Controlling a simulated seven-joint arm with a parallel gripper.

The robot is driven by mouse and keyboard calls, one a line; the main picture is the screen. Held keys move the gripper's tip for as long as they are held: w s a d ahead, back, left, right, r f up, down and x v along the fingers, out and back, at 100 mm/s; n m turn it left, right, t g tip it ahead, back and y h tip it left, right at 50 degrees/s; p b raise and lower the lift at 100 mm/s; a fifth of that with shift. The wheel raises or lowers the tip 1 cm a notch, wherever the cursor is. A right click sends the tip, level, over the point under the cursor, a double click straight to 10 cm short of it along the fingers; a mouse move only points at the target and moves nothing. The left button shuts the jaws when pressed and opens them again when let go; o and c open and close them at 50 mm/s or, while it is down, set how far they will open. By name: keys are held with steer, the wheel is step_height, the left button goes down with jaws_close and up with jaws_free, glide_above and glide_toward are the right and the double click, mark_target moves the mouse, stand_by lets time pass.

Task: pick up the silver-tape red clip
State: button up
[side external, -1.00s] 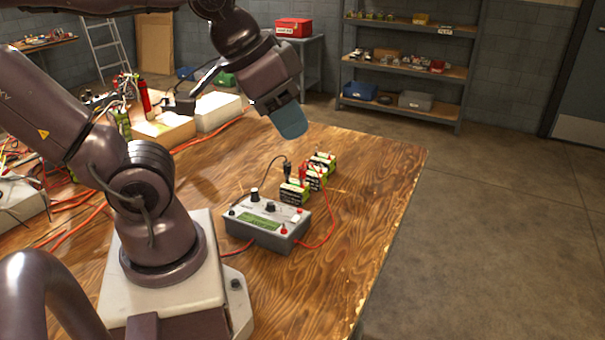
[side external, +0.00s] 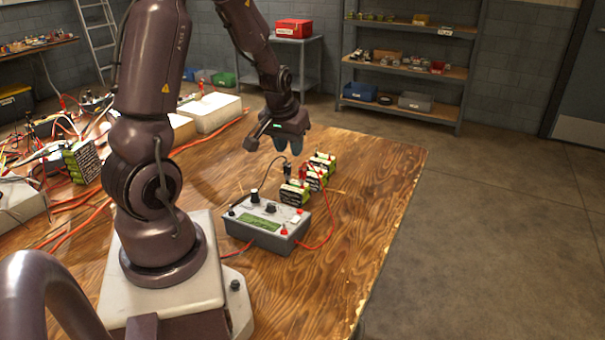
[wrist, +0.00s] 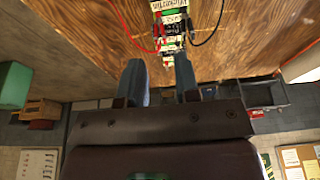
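A red clip (side external: 303,171) with a red wire sits on top of the row of green-and-black batteries (side external: 294,193). In the wrist view the red clip (wrist: 158,30) is at the left of the battery row (wrist: 172,16). Any silver tape is too small to make out. A black clip (side external: 287,169) with a black wire sits to its left; in the wrist view the black clip (wrist: 192,38) is right of the row. My gripper (side external: 287,150) points down above and behind the batteries. Its blue fingers (wrist: 160,68) are apart and empty.
A grey charger box (side external: 262,232) with knobs stands in front of the batteries, with red wires running from it. The wooden table (side external: 375,185) is clear to the right up to its edge. Wires and white blocks (side external: 210,113) clutter the left side.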

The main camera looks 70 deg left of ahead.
mark_target(302, 167)
steer(key=shift+t+y, duration=0.4)
steer(key=shift+t, duration=0.1)
steer(key=x, duration=0.4)
steer(key=w+x, duration=0.1)
steer(key=x, duration=0.7)
steer(key=shift+w+a, duration=0.25)
steer(key=shift+a, duration=0.25)
steer(key=c, duration=0.5)
